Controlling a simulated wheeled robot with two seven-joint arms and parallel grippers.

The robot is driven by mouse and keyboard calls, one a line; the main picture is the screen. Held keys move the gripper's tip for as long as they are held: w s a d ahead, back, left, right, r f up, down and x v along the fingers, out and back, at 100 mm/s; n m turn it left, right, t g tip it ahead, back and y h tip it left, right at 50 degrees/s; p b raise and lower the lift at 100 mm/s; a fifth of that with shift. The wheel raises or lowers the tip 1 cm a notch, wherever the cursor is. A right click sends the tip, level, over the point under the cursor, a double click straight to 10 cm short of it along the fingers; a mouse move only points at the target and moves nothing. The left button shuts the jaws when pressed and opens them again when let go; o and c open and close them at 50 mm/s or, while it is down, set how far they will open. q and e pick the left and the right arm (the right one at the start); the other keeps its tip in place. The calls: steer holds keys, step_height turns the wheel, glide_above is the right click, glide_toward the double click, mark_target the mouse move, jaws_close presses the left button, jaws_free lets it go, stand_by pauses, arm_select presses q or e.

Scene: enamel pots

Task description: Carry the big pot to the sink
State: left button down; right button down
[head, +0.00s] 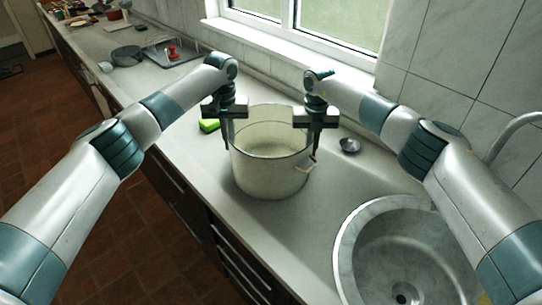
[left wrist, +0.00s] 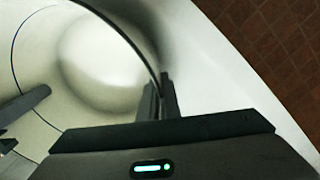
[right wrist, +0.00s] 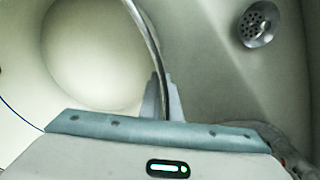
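The big pot (head: 270,172), cream enamel with a dark rim, stands upright and empty on the counter, left of the sink; I cannot tell if its base is slightly raised. My left gripper (head: 227,142) is shut on the left side of its rim, one finger inside and one outside; the left wrist view shows the pot's rim (left wrist: 135,48) running between the fingers (left wrist: 158,98). My right gripper (head: 314,152) is shut the same way on the right side, with the rim (right wrist: 146,35) between its fingers (right wrist: 162,100). The round stone-grey sink (head: 352,228) is at the lower right, empty.
A small metal strainer (head: 349,146) lies on the counter (head: 255,225) right of the pot. A faucet (head: 512,127) arches over the sink from the right. A tray (head: 185,55) and a dark pan (head: 127,53) are farther back.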

mark_target(313, 140)
arm_select(q)
steer(key=shift+w+r, duration=0.15)
arm_select(e)
steer(key=shift+w+r, duration=0.1)
steer(key=shift+w, duration=0.05)
arm_select(q)
steer(key=shift+r, duration=0.1)
